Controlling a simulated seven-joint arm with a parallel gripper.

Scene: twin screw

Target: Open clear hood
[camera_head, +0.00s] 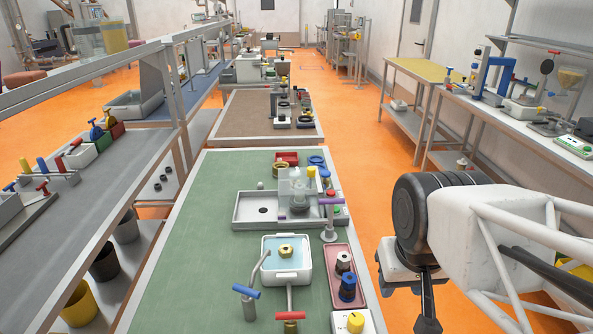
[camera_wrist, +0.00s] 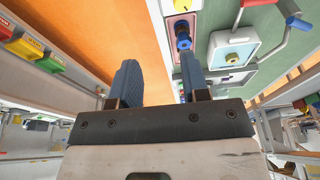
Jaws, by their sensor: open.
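The clear hood (camera_head: 297,186) is a see-through box standing on a grey metal station on the green table, right of its middle. Several small parts, with a purple bar and a yellow knob, crowd its right side, and I cannot tell what is inside. My gripper (camera_wrist: 160,80) is open and empty, its two blue-grey fingers spread apart in the wrist view. In the head view my arm hangs off the right side of the table, well apart from the hood. The hood does not show clearly in the wrist view.
A white basin (camera_head: 268,272) with a brass nut, a blue-handled tap (camera_head: 246,294), a red-handled tap (camera_head: 290,318) and a pink tray (camera_head: 334,290) with a blue spool stand in front of the station. The green table (camera_head: 190,255) is bare on its left.

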